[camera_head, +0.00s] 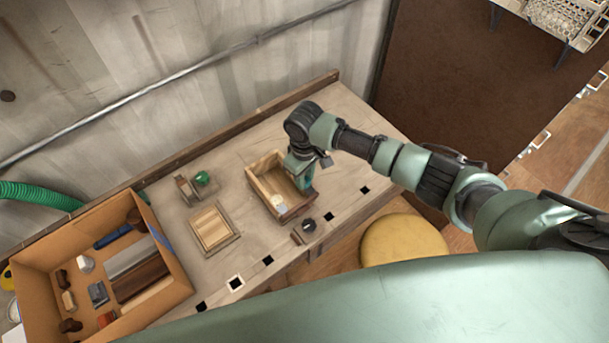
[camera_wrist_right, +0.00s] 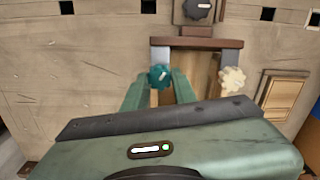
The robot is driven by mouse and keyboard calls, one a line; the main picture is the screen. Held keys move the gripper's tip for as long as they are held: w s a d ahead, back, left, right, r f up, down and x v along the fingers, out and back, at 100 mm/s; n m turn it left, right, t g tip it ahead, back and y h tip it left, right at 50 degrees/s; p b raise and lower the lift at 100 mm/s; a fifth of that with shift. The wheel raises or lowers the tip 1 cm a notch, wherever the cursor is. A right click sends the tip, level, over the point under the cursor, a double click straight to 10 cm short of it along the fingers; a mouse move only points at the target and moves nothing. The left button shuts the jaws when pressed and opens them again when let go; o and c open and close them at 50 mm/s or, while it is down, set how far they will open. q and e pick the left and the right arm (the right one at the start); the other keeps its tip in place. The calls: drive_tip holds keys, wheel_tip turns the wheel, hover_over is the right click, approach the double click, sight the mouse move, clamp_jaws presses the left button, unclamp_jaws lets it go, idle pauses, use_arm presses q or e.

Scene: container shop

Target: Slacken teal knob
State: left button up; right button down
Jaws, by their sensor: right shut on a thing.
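The teal knob (camera_wrist_right: 159,76) shows in the right wrist view, with a pale pointer line on its face. It sits at one end of a wooden box (camera_head: 262,189) on the bench. My right gripper (camera_wrist_right: 160,82) is shut on the teal knob, one finger on each side of it. In the head view my right gripper (camera_head: 303,180) reaches down at the right side of the box and hides the teal knob. A cream knob (camera_wrist_right: 231,79) sits at the box's other side and also shows in the head view (camera_head: 281,207). My left gripper is not in view.
A dark knob on a block (camera_head: 309,225) stands near the bench's front edge. A wooden framed panel (camera_head: 212,229) and a green knob (camera_head: 202,178) are left of the box. A cardboard box (camera_head: 172,293) of parts stands far left. A yellow stool (camera_head: 403,240) is in front.

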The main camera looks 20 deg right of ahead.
drive_tip(key=shift+s+f, duration=0.1)
drive_tip(key=c, duration=1.1)
unclamp_jaws()
drive_tip(key=shift+r, duration=0.5)
wheel_tip(320, 180, up, 7)
drive_tip(key=shift+f+b, duration=0.1)
drive_tip(key=shift+b, duration=0.8)
